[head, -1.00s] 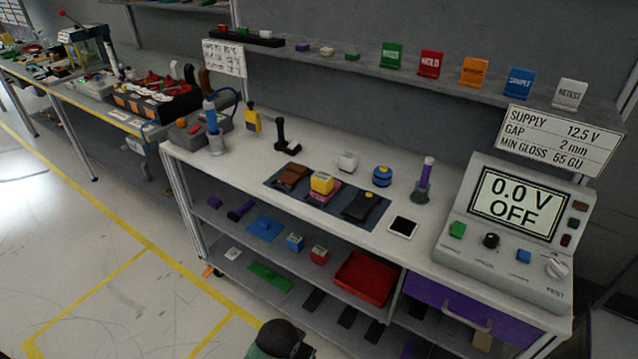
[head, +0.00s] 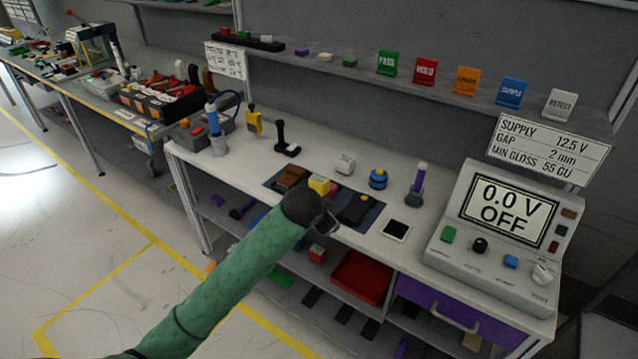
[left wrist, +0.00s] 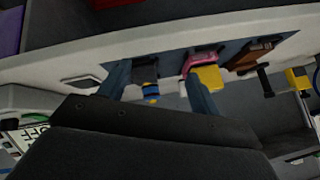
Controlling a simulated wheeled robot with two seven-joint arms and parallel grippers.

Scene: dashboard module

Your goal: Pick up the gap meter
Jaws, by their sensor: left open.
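No readable label marks the gap meter, so I cannot tell which tool it is. On the dark mat (head: 272,184) lie a brown block (head: 291,178), a yellow block (head: 319,184) over a pink piece, and a black device with a yellow button (head: 355,209). Behind the mat stand a pale cube (head: 345,163) and a blue round item (head: 378,179). My left gripper (head: 328,222) is over the bench's front edge, hiding part of the mat. In the left wrist view its open, empty fingers (left wrist: 160,84) point toward the black device (left wrist: 145,68) and pink piece (left wrist: 193,64).
A console (head: 490,240) reading 0.0 V OFF stands at the right. A white-framed tablet (head: 396,230) lies beside the mat. A purple-handled tool (head: 418,182), a black-handled tool (head: 286,140) and a yellow device (head: 254,122) stand further back. A shelf (head: 440,95) with coloured signs runs above.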

